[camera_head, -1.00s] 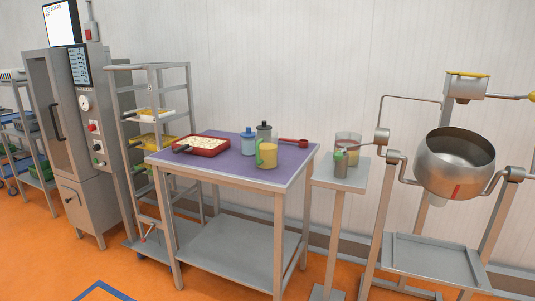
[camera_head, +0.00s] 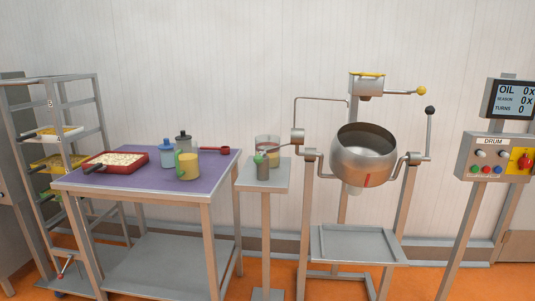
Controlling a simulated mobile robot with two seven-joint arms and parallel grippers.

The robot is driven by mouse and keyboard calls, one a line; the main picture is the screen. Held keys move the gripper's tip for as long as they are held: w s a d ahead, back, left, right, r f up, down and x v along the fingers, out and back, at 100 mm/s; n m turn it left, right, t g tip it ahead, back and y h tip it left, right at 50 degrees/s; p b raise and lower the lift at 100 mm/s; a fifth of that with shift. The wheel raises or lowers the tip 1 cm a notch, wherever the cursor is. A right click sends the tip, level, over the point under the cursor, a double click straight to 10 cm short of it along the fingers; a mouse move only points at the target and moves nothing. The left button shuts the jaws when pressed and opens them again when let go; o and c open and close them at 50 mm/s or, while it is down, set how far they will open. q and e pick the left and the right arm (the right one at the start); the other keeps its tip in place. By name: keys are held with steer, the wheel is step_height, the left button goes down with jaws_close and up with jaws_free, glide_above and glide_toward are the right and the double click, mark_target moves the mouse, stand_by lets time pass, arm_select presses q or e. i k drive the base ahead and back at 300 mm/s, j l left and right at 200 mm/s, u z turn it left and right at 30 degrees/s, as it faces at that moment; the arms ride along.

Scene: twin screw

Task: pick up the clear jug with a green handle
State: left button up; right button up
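A jug with a green handle on its left side (camera_head: 188,166) stands upright on the purple top of the work table (camera_head: 215,170), near its front right part. It looks clear with yellow contents, though it is small in the picture. A blue-and-white container (camera_head: 167,154) and a dark-lidded grey container (camera_head: 183,141) stand just behind it. Neither of my grippers is in view.
A red tray of pale pieces (camera_head: 117,162) and a red scoop (camera_head: 222,149) lie on the table. A narrow stand (camera_head: 280,176) holds a clear container (camera_head: 267,142) and a small grey-green cup (camera_head: 262,168). The steel drum (camera_head: 366,155) and control panel (camera_head: 497,157) are further right.

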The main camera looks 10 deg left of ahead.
mark_target(186, 153)
steer(key=i+j, duration=0.2)
steer(key=i, duration=0.35)
steer(key=i+j+u, duration=0.1)
steer(key=i, duration=0.5)
